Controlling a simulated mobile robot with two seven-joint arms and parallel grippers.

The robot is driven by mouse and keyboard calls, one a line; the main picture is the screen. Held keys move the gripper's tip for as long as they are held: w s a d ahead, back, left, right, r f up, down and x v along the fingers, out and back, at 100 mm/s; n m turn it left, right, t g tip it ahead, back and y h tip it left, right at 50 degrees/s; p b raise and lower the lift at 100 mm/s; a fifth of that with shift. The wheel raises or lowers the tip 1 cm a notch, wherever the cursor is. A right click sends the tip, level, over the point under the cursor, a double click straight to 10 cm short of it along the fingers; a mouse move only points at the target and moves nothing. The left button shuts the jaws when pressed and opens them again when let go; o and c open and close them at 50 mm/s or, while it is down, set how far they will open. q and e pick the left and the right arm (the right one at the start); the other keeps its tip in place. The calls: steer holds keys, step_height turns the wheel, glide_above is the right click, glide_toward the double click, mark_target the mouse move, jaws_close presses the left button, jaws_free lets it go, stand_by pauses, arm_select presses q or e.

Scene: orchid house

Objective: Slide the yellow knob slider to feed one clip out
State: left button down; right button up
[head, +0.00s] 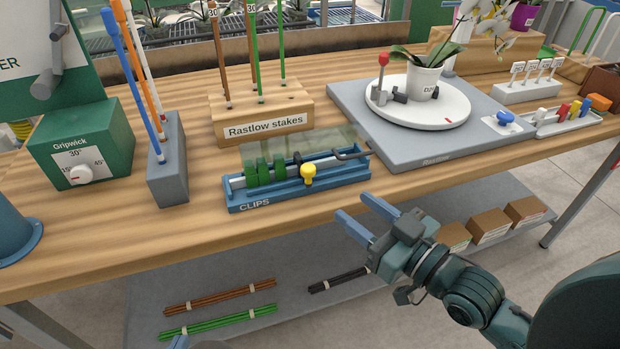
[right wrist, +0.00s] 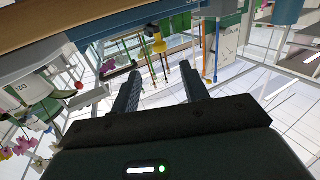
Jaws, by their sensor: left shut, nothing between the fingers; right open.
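The blue clip dispenser (head: 325,193), labelled CLIPS, sits near the bench's front edge in the head view. Several green clips (head: 264,174) are on its rail at the left, under a clear cover (head: 300,145). The yellow knob (head: 308,172) stands on the front of the rail, right of the clips. It also shows in the right wrist view (right wrist: 158,46). My right gripper (head: 353,208) is open and empty, in front of and below the knob, apart from it. Its two fingers also show in the right wrist view (right wrist: 163,85). My left gripper (head: 180,342) barely shows at the bottom edge, shut and empty.
A stake block (head: 262,122) stands behind the dispenser. A grey stake holder (head: 167,175) and green dial box (head: 85,145) stand left. A grey board (head: 400,155) with a white turntable (head: 455,112) lies right. The lower shelf (head: 235,290) holds bundled stakes.

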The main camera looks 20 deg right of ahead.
mark_target(309, 172)
steer(key=x, duration=1.3)
steer(key=shift+w, duration=0.1)
steer(key=shift+c, duration=0.4)
jaws_close()
